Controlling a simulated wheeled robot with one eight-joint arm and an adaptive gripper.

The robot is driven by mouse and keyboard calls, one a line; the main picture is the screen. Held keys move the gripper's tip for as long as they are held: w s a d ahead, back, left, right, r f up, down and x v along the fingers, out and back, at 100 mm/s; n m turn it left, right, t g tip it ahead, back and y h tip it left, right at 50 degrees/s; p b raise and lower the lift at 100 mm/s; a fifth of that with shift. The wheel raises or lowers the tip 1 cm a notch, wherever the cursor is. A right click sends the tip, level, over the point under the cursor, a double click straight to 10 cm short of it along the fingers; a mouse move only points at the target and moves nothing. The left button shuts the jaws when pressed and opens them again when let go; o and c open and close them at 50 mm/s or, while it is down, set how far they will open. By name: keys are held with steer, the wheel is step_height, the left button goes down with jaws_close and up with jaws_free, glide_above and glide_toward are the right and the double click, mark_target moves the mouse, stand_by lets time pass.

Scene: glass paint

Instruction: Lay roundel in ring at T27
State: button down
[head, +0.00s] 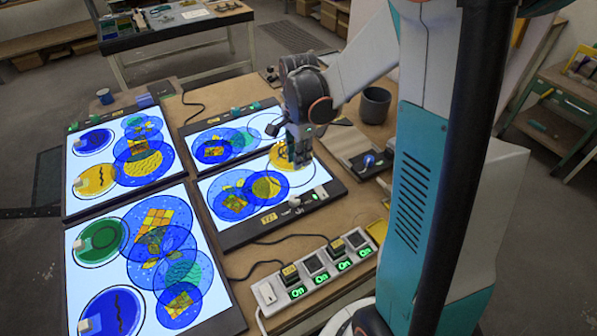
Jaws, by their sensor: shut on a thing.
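My gripper (299,150) points down over the front right light panel (240,236) and is shut on a yellow glass roundel (280,158) with a dark mark. The roundel sits at the gripper's left and is partly hidden by the fingers. I cannot tell whether it touches the panel. Below it, a thin dark ring outline (291,198) shows on the white surface, right of overlapping blue and yellow discs (236,199). A small yellow label (268,219) is on this panel's front edge; its text is too small to read surely.
Lit panels with coloured discs stand at back left (80,208), front left (75,275) and behind (190,130). A power strip (312,271) with green "On" lights lies in front. A dark cup (375,105) and a grey board (345,145) are at right.

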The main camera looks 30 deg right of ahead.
steer(key=shift+f+b, duration=0.75)
steer(key=shift+f, duration=1.7)
steer(key=shift+f, duration=0.15)
steer(key=c, duration=1.5)
jaws_free()
step_height(320, 180, up, 12)
steer(key=p, duration=0.3)
steer(key=shift+p, duration=0.4)
